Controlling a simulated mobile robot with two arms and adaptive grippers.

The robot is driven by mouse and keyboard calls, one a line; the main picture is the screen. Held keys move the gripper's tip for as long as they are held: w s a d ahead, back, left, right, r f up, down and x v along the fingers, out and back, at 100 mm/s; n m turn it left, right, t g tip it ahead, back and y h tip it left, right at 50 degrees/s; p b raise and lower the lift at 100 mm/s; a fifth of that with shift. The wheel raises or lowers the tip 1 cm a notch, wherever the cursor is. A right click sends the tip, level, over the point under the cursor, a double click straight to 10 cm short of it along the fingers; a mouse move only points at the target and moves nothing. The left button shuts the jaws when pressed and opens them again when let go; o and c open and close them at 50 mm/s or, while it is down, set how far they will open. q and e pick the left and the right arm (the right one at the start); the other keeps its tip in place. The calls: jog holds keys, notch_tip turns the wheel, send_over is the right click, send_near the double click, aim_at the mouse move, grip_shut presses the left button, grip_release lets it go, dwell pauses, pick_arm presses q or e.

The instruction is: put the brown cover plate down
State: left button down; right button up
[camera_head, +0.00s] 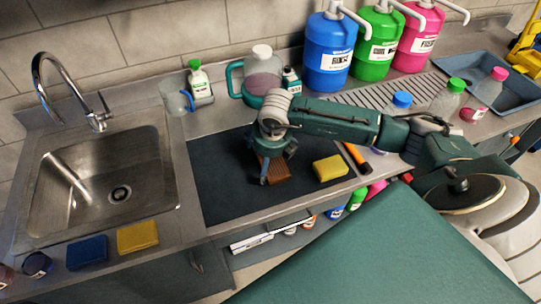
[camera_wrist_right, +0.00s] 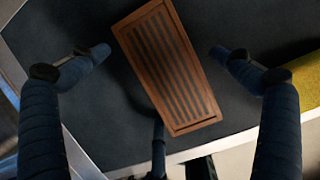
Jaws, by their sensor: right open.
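The brown cover plate (camera_head: 279,171) is a rectangular slotted grille with a wooden-looking frame. It lies on the dark mat (camera_head: 222,192) near the front of the counter. My right gripper (camera_head: 271,170) is directly above the plate and partly hides it in the head view. In the right wrist view the plate (camera_wrist_right: 168,68) lies between the spread fingers of the open gripper (camera_wrist_right: 160,53), with gaps on both sides. No finger visibly clamps it. My left gripper is not in view.
A yellow sponge (camera_head: 329,168) lies right of the plate. The metal sink (camera_head: 105,190) is to the left, with a blue sponge (camera_head: 87,252) and another yellow sponge (camera_head: 138,237) at its front. Bottles and a teal-handled jug (camera_head: 262,82) stand behind. The mat's left part is clear.

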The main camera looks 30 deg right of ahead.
jog(key=c, duration=1.6)
jog(key=shift+r, duration=0.1)
